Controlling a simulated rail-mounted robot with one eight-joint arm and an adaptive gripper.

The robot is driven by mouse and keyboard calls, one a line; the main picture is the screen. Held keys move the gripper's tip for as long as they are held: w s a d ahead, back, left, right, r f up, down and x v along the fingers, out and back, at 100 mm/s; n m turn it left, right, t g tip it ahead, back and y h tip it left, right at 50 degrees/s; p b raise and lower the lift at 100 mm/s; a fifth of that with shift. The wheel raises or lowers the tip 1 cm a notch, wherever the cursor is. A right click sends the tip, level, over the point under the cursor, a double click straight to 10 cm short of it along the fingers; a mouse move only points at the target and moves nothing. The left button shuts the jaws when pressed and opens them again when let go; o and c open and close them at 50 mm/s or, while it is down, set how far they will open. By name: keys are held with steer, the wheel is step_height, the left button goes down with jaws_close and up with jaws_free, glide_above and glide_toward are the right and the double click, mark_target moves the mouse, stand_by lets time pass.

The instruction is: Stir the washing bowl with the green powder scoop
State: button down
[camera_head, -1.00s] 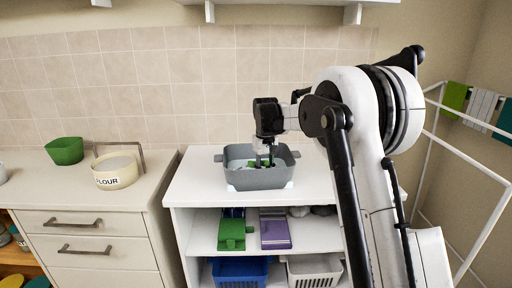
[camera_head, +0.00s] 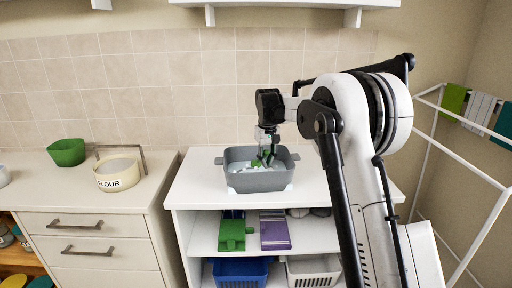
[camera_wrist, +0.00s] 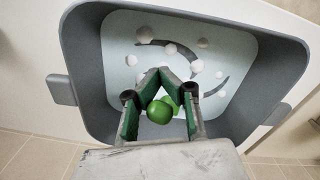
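The grey washing bowl (camera_head: 258,182) stands on the white counter and holds pale blue water with several white foam balls. It fills much of the wrist view (camera_wrist: 270,75). My gripper (camera_head: 266,158) reaches down into the bowl from above. In the wrist view, my gripper (camera_wrist: 164,78) has its fingers closed in around the green powder scoop (camera_wrist: 160,110), whose rounded green end shows between them. A bit of the green scoop also shows in the head view (camera_head: 257,163). The scoop's far end is hidden.
A flour tub (camera_head: 118,174) and a green bowl (camera_head: 67,152) stand on the left counter. Shelves under the bowl hold a green item (camera_head: 233,235), a purple item (camera_head: 274,235) and baskets. A white drying rack (camera_head: 460,145) stands at right. The counter left of the bowl is clear.

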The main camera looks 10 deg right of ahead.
steer(key=w+d+r+p, duration=0.2)
steer(key=w+r+p, duration=0.1)
steer(key=r, duration=0.2)
steer(key=shift+w, duration=0.35)
stand_by(0.3)
steer(key=shift+r+p, duration=0.15)
steer(key=shift+p, duration=0.15)
step_height(320, 180, up, 5)
steer(key=p, duration=0.2)
steer(key=shift+p, duration=0.35)
steer(key=c, duration=2.4)
jaws_free()
steer(key=shift+c, duration=0.2)
